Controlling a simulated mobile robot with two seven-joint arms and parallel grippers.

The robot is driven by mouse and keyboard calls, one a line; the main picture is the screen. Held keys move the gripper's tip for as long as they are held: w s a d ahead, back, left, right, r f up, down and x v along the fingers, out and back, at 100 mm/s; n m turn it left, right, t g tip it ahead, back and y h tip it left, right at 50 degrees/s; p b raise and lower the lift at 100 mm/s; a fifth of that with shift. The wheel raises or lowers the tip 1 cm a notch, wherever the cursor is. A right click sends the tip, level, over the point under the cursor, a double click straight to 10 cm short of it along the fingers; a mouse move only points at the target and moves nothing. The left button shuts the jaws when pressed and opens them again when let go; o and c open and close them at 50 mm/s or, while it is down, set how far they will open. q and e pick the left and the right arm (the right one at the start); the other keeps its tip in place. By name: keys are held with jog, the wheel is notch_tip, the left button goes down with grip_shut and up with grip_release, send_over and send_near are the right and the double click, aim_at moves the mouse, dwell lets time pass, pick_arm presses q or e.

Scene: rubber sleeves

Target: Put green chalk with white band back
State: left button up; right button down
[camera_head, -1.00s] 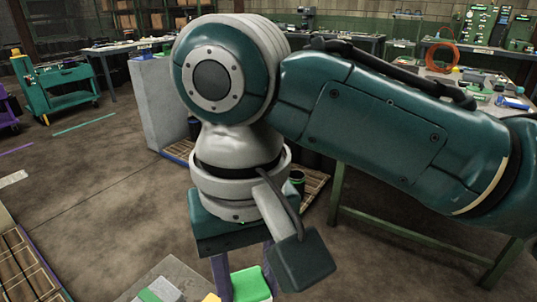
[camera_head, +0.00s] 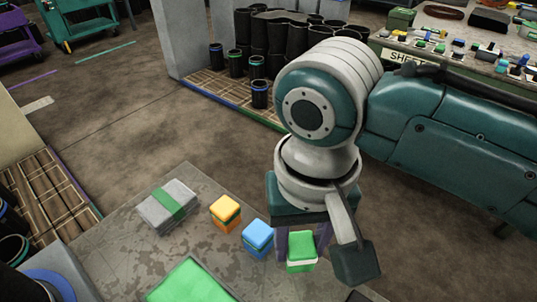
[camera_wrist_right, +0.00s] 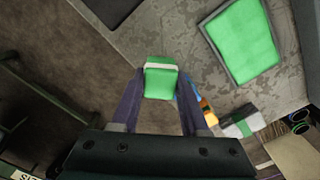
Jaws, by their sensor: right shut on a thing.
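The green chalk with a white band (camera_head: 301,252) is a block held between the purple fingers of my right gripper (camera_head: 302,242). It also shows in the right wrist view (camera_wrist_right: 160,82), where the right gripper (camera_wrist_right: 160,92) has a finger on each side of it. The right gripper is shut on it. The chalk appears over the near bench's edge; I cannot tell its height. My left gripper is not in view.
On the grey bench (camera_head: 125,245) stand a blue block (camera_head: 257,235), an orange block with a green band (camera_head: 225,211) and a grey block with a green band (camera_head: 168,207). A green pad (camera_head: 190,284) lies nearer. Dark cylinders (camera_head: 260,93) stand behind on slatted pallets.

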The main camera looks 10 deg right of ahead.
aim_at(299, 246)
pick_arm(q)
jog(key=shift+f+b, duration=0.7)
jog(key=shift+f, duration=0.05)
pick_arm(e)
jog(key=shift+f, duration=2.3)
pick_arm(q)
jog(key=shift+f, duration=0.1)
pick_arm(e)
jog(key=shift+f, duration=0.15)
jog(key=shift+c, duration=2.1)
grip_release()
notch_tip(299, 246, up, 12)
jog(key=p, duration=0.3)
jog(key=shift+r+p, duration=0.2)
jog(key=shift+p, duration=0.2)
jog(key=shift+s+a+f, duration=0.1)
jog(key=shift+s+a, duration=0.05)
jog(key=shift+s, duration=0.05)
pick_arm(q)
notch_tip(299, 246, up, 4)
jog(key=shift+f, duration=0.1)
pick_arm(e)
jog(key=s+d+n+t, duration=0.3)
jog(key=s+d, duration=0.6)
jog(key=s, duration=0.3)
jog(key=shift+d+r+t, duration=0.25)
jog(key=shift+d+t, duration=0.05)
jog(key=shift+d, duration=0.05)
